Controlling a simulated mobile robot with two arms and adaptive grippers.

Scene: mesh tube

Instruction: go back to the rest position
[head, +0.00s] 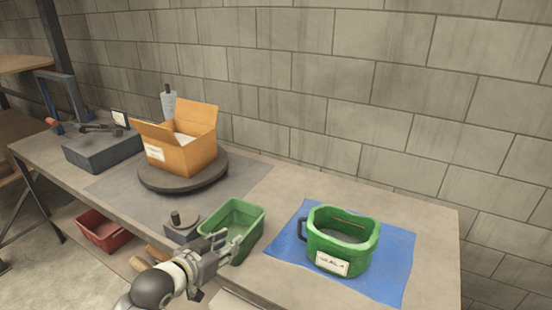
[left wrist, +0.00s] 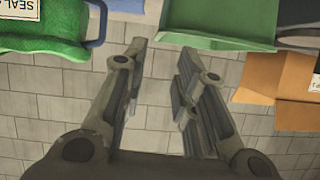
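My left gripper (head: 231,243) reaches in from the bottom of the head view, in front of the green bin (head: 241,205) and overlapping it in the picture. In the left wrist view its two fingers (left wrist: 160,62) stand apart with nothing between them. That view is upside down and shows the green bin (left wrist: 220,25) at the top, just beyond the fingers. I cannot tell whether a finger touches the bin. My right gripper is not in view.
A green handled container (head: 372,245) with a label stands on a blue mat (head: 400,270) at the right. An open cardboard box (head: 193,155) sits on a round turntable (head: 150,183). A dark grey block (head: 90,152) is at the left. A red bin (head: 103,232) is below the table's front edge.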

